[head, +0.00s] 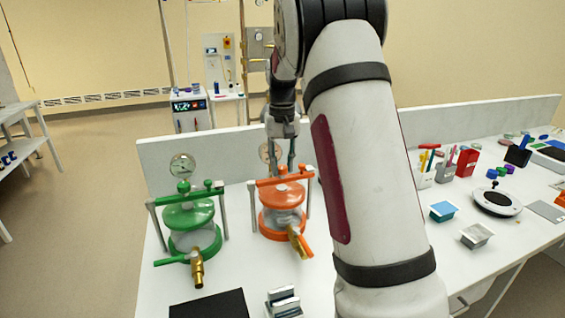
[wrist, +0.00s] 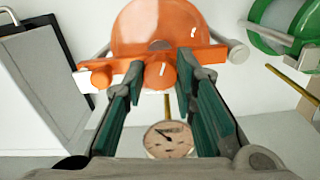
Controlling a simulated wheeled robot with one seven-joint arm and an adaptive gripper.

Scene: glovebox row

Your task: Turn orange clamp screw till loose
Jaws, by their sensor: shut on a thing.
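The orange vessel (head: 276,222) stands on the white bench in the head view, with an orange clamp bar across its lid. In the wrist view its orange lid (wrist: 158,28) fills the top middle, with the clamp bar (wrist: 205,56) running across it. The orange clamp screw (wrist: 160,75) sits at the middle of the bar, between my fingers. My gripper (wrist: 158,88) is shut on the clamp screw, with a green-padded finger on each side. In the head view my gripper (head: 279,165) comes down from above onto the clamp; my arm hides part of the scene.
A green vessel (head: 190,228) with a gauge (head: 183,165) stands close on the left. A round gauge (wrist: 168,139) shows below the screw in the wrist view. A brass valve (head: 297,238) juts forward. A black mat (head: 208,304) lies in front; blocks and cups stand right.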

